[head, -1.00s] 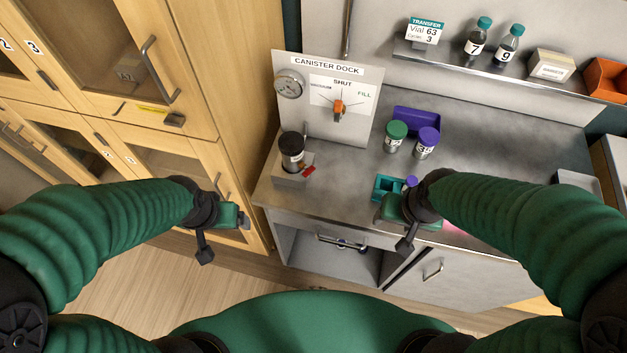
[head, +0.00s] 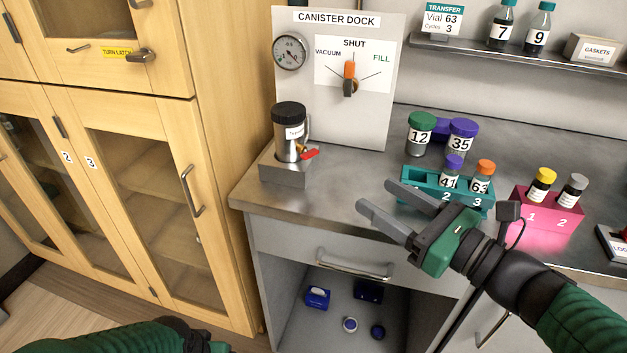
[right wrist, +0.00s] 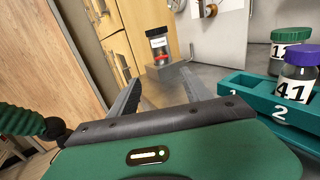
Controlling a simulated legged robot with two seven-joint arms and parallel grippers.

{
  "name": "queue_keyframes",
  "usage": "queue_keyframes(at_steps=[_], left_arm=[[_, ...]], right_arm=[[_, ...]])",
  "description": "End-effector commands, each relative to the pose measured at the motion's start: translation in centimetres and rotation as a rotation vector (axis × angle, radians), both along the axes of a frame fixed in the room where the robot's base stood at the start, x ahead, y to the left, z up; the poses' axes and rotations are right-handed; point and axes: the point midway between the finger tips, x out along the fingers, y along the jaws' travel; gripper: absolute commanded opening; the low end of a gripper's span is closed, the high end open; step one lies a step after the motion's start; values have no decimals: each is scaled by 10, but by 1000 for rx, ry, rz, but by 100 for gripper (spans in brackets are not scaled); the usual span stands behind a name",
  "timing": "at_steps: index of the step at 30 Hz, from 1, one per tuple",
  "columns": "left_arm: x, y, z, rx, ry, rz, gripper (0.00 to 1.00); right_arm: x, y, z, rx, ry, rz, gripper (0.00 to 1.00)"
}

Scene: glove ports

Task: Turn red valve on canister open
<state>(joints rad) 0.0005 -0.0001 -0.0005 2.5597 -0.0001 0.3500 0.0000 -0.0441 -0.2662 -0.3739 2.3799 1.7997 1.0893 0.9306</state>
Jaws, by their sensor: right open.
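The canister (head: 289,128) is a steel cylinder with a black lid, upright in a grey block at the counter's left end. Its small red valve handle (head: 310,154) sticks out low on its right side. In the right wrist view the canister (right wrist: 157,45) stands ahead, beyond and between the fingers, with the red handle (right wrist: 160,58) on its front. My right gripper (head: 378,196) is open and empty, to the right of the canister and nearer to me, by the teal rack. My left arm shows at the bottom left; its gripper's fingers are not visible.
The canister dock panel (head: 382,110) stands behind, with a gauge (head: 290,52) and an orange-handled selector (head: 350,75) pointing at SHUT. A teal rack (head: 417,187) with vials and a pink rack (head: 545,227) stand on the right. Bare counter (head: 345,178) lies between canister and teal rack.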

Motion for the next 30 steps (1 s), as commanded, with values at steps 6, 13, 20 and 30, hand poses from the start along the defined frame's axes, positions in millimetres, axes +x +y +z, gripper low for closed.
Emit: queue_keyframes(at_steps=[6,13,20,30], left_arm=[[0,-1,-13,0,0,-1,83],[0,0,-26,0,0,-1,83],[0,-1,-31,0,0,-1,83],[0,-1,-31,0,0,-1,83]], right_arm=[[36,38,-4,-6,3,6,56],[82,80,-4,-9,3,5,56],[112,104,-2,-7,2,2,56],[118,110,0,-8,1,1,56]])
